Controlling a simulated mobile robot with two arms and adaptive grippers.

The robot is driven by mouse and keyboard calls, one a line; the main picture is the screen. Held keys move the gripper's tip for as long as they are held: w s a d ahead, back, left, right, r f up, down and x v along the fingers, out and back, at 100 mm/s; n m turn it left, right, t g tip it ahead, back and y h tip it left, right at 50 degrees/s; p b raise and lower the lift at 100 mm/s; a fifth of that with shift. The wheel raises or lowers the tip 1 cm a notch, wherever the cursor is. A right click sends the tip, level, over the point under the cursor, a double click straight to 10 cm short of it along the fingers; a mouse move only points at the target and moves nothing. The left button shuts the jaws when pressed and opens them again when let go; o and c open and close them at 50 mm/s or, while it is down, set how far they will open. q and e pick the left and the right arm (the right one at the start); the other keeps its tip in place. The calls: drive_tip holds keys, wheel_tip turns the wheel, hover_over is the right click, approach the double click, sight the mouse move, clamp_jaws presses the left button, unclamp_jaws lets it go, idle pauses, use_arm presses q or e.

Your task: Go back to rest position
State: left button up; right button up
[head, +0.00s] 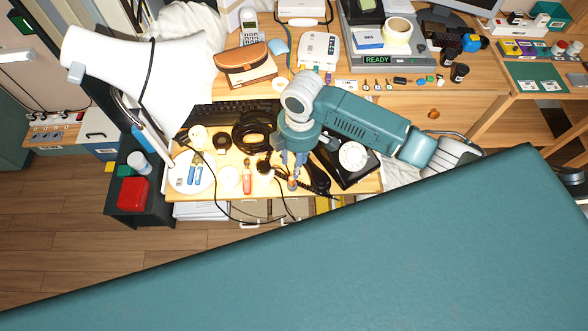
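My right gripper (291,182) points down over the pulled-out lower shelf of the desk, its arm coming in from the right. Its fingers look close together, but they are too small to tell whether they are open or shut. A small orange-red spot shows at the fingertips. A black dial phone (350,167) with a white dial lies just right of the gripper. A black handset (317,178) lies between the gripper and the phone, apart from the phone's body. My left gripper is not in view.
A white lamp (115,78) leans over the left side. A black cable coil (252,132), a keyboard (228,111) and a red screwdriver (247,178) lie near the gripper. A cordless phone (249,26) stands at the back. My own large teal part covers the lower right.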

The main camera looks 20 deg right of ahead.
wheel_tip(320, 180, up, 2)
drive_tip(key=shift+d+r, duration=0.1)
drive_tip(key=shift+r, duration=0.1)
idle(0.5)
